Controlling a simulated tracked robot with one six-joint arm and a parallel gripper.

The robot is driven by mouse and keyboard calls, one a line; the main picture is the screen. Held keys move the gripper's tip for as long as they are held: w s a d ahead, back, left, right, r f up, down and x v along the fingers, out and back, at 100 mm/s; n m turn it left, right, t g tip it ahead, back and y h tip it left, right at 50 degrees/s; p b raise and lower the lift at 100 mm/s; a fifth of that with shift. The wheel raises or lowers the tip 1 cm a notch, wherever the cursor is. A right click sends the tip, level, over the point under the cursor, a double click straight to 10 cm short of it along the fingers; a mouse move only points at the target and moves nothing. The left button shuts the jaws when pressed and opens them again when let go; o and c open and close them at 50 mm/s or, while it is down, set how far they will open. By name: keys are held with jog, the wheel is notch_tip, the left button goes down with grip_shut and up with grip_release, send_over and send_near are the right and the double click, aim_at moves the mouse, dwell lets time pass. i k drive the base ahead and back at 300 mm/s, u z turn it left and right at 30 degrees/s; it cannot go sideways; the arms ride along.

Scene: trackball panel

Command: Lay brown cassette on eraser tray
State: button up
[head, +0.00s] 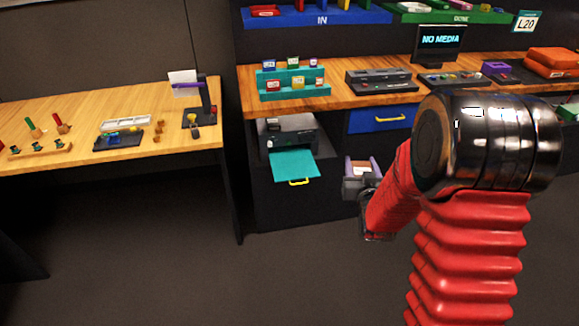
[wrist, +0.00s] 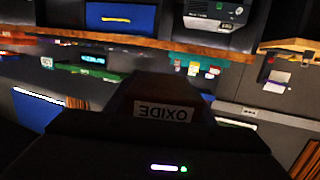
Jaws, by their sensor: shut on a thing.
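My gripper (head: 360,183) is shut on the brown cassette (wrist: 158,92), which fills the lower middle of the wrist view with a pale label that reads OXIDE upside down. In the head view the cassette (head: 360,167) shows as a small brown and white shape between purplish jaw pads. A teal tray (head: 293,164) with a yellow handle sticks out from a dark machine under the right bench; I take it for the eraser tray. It looks empty. The gripper is to the right of the tray in the head view, apart from it.
The wooden right bench (head: 335,97) carries a teal cassette rack (head: 291,81), dark decks and a NO MEDIA screen (head: 438,42). A blue drawer front (head: 381,118) is below it. A left table (head: 80,130) holds small items. The floor between is clear.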

aim_at(293, 164)
jog(key=u, duration=0.6)
jog(key=i, duration=0.95)
jog(key=u, duration=0.1)
